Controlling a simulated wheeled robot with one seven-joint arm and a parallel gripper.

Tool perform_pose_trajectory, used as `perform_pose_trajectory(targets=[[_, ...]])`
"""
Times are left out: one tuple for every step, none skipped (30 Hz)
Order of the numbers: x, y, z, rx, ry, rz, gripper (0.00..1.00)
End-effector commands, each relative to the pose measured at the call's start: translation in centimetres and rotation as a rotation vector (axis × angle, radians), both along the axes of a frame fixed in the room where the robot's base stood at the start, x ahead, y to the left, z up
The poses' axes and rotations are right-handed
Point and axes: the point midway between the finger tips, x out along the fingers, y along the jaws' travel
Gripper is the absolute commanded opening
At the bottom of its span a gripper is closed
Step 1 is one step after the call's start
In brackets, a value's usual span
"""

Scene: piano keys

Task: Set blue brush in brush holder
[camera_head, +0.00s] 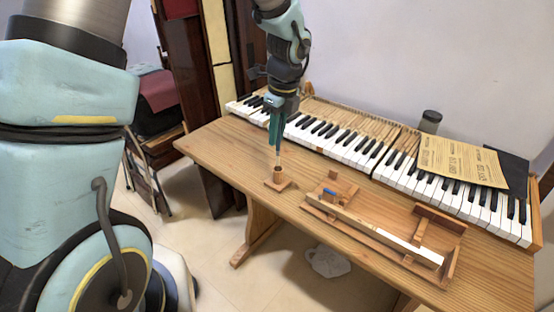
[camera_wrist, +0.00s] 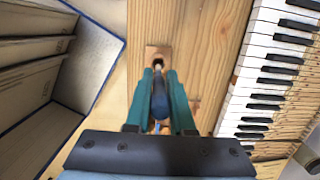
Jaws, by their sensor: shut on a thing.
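My gripper (camera_head: 276,142) points down above the left part of the wooden table. It is shut on the blue brush (camera_wrist: 159,97), whose blue handle shows between the teal fingers in the wrist view. The thin lower end of the brush (camera_head: 279,158) sticks out below the fingers, roughly upright. The brush holder (camera_head: 278,179), a small wooden cup on a square base, stands directly below. In the wrist view the pale brush end lies at the dark opening of the holder (camera_wrist: 158,51). I cannot tell whether the end is inside the opening or just above it.
A wooden jig (camera_head: 375,235) with a white-topped key and a small blue piece (camera_head: 329,192) lies right of the holder. The piano keyboard (camera_head: 350,146) runs along the table's back. Bare table (camera_head: 225,150) lies left.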

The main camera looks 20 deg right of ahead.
Motion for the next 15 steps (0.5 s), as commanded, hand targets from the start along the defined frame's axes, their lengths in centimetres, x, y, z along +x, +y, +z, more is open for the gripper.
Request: perform_pose_trajectory(targets=[[-0.1,0.0,-0.6,0.002,0.002,-0.002,0.00],[-0.1,0.0,-1.0,0.002,0.002,-0.002,0.00],[-0.1,0.0,-1.3,0.001,0.001,-0.001,0.00],[0.0,0.0,-1.5,0.000,0.000,-0.001,0.00],[0.0,0.0,-1.8,0.001,0.001,-0.001,0.00],[-0.1,0.0,-2.2,0.003,0.002,-0.001,0.00],[-0.1,0.0,-2.7,0.003,0.002,-0.002,0.00],[-0.1,0.0,-3.1,0.003,0.002,-0.002,0.00],[-0.1,0.0,-3.7,0.003,0.003,-0.001,0.00],[-0.1,0.0,-4.1,0.002,0.002,-0.002,0.00],[-0.1,0.0,-4.5,0.003,0.002,-0.001,0.00],[-0.1,0.0,-4.9,0.002,0.002,-0.001,0.00],[-0.1,0.0,-5.1,0.001,0.001,-0.001,0.00],[0.0,0.0,-5.3,0.000,0.000,0.000,0.00],[0.0,0.0,-5.4,0.000,0.000,0.000,0.00]])
